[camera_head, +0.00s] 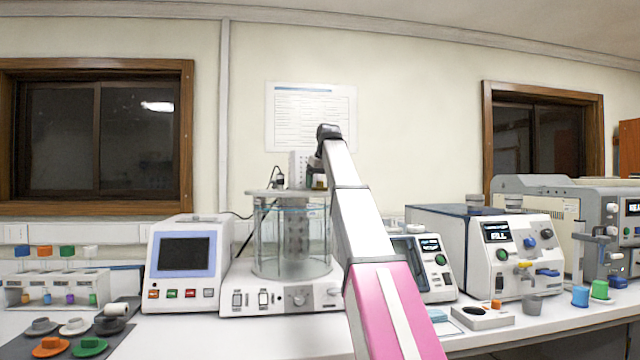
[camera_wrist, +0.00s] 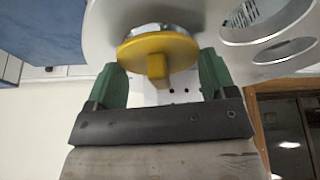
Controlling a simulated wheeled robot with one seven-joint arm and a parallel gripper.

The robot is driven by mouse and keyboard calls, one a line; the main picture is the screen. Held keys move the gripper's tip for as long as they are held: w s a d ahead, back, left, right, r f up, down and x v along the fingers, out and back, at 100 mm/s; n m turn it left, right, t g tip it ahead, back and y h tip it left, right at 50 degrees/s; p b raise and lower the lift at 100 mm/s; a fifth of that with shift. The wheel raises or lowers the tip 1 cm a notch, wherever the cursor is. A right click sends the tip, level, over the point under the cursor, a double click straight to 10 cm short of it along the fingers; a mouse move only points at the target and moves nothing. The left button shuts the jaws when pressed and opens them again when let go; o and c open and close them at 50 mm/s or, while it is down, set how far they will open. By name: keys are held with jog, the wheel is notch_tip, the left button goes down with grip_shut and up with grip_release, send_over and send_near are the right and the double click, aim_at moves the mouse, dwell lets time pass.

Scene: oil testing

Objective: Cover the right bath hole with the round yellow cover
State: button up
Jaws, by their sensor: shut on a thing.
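The round yellow cover (camera_wrist: 158,47) has a square knob and a metal-coloured rim behind it. My gripper (camera_wrist: 163,82) is shut on it, with a green fingertip on each side. The cover lies against or very close to the pale bath lid (camera_wrist: 225,68); I cannot tell whether it is seated in a hole. Two round openings show in the lid to the right in the wrist view. In the head view, the glass bath (camera_head: 265,235) stands at the centre, and my arm reaches over the right part of its lid (camera_head: 262,193). The right hole is hidden there.
A metal controller block (camera_head: 296,170) rises from the lid. A white device with a dark screen (camera_head: 186,254) stands left of the bath, and other instruments (camera_head: 497,250) stand right. Coloured caps (camera_head: 88,346) lie on a dark mat at the front left.

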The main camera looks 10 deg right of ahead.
jog(key=shift+f, duration=0.3)
jog(key=shift+r, duration=0.85)
jog(key=shift+f, duration=0.85)
dwell(0.8)
jog(key=shift+r, duration=0.85)
jog(key=shift+f, duration=0.8)
dwell(0.9)
jog(key=o, duration=0.6)
jog(key=shift+r, duration=0.1)
jog(key=shift+v, duration=5.45)
